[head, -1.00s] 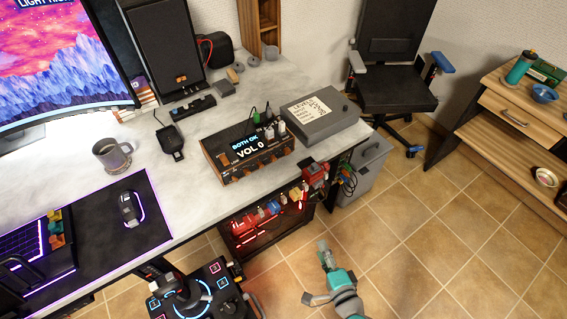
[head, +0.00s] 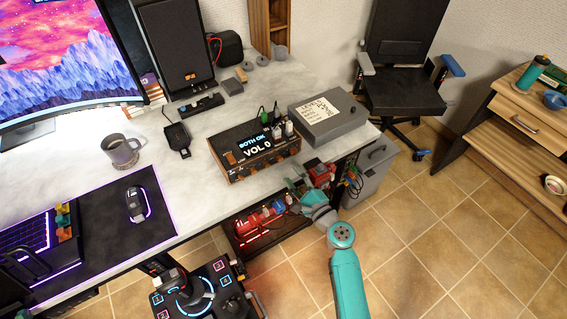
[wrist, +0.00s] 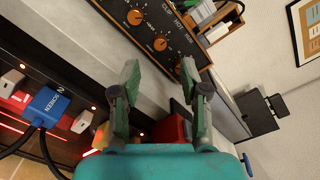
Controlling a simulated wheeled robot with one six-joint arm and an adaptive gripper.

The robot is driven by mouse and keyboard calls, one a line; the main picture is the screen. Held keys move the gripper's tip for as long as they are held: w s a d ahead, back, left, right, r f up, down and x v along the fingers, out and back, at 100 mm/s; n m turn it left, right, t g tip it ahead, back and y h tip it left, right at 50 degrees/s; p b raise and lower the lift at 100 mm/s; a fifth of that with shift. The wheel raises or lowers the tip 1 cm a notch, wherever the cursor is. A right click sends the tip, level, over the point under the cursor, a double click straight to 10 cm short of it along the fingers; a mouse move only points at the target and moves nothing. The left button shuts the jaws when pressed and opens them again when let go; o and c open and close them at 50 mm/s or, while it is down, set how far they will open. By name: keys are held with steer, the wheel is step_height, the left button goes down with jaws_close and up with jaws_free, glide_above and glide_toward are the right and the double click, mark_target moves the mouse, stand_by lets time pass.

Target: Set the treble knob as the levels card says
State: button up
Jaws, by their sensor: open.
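The amplifier box (head: 232,162) with a wooden front stands near the desk's front edge. Its display (head: 254,146) reads "BOTH OK" and "VOL 0". In the wrist view its dark front panel (wrist: 150,28) shows orange-ringed knobs, one at the upper left (wrist: 135,17) and one in the middle (wrist: 160,43). I cannot tell which is treble. The levels card (head: 318,112) lies on a grey case right of the box; its lines are too small to read. My gripper (wrist: 159,72) is open and empty, its fingers pointing at the panel, below and in front of it. It also shows in the head view (head: 297,188).
Under the desk edge is a lit rack (head: 262,222) with coloured plugs, including a blue one (wrist: 45,105). A mug (head: 122,152) and a mouse (head: 136,203) are to the left. A grey bin (head: 370,172) stands at the right.

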mark_target(281, 160)
steer(key=x, duration=0.6)
steer(key=shift+w+a, duration=0.2)
steer(key=shift+w, duration=0.05)
jaws_close()
